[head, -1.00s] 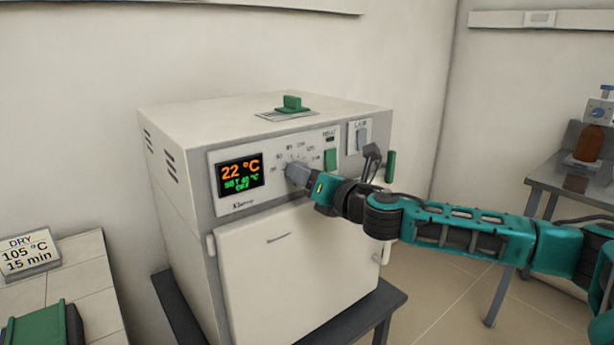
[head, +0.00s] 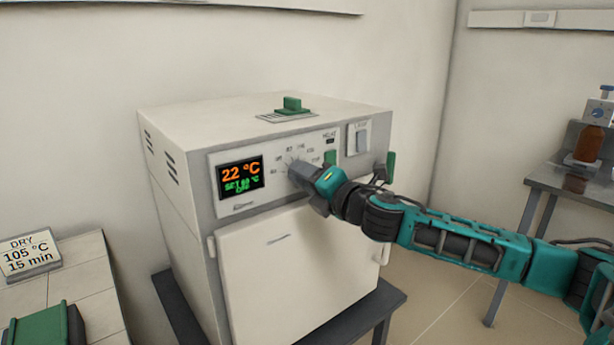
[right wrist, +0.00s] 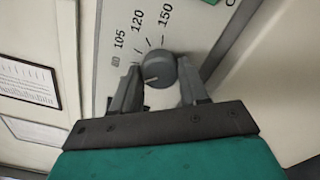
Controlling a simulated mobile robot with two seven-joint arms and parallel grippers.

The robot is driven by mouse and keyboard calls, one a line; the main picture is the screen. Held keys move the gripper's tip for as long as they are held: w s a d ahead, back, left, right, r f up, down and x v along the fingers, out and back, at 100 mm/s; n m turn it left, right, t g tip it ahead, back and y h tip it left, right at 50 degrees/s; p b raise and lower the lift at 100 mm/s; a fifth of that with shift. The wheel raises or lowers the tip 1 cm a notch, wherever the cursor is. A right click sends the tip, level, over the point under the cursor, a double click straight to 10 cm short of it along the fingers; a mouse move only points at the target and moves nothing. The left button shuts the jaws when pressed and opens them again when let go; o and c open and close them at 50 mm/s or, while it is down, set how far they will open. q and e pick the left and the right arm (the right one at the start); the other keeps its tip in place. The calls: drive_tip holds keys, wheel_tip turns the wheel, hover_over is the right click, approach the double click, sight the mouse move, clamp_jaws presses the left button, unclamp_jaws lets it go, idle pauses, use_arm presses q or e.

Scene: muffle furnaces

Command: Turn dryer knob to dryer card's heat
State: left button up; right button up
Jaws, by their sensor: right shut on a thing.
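The dryer (head: 300,270) is a white box with a control panel (head: 240,207). Its display (head: 241,178) reads 22 °C in orange; the green set line is blurred, seemingly 80 °C. The dryer card (head: 29,253) at left reads DRY, 105 °C, 15 min. My right gripper (head: 302,178) is at the panel, hiding the knob in the head view. In the right wrist view its fingers are shut on the round grey knob (right wrist: 160,70), one on each side. Printed marks 105, 120 and 150 show beyond the knob. My left gripper is not in view.
The dryer stands on a dark grey table (head: 390,305). A green handle (head: 291,106) stands on its top. A green object (head: 42,326) lies on the tiled counter (head: 92,270) at left. A brown bottle (head: 590,145) stands on a bench at right.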

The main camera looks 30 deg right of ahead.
drive_tip(key=shift+m+p, duration=2.4)
drive_tip(key=shift+m, duration=3.1)
drive_tip(key=o, duration=1.1)
drive_tip(key=shift+c, duration=0.2)
drive_tip(key=shift+s, duration=0.1)
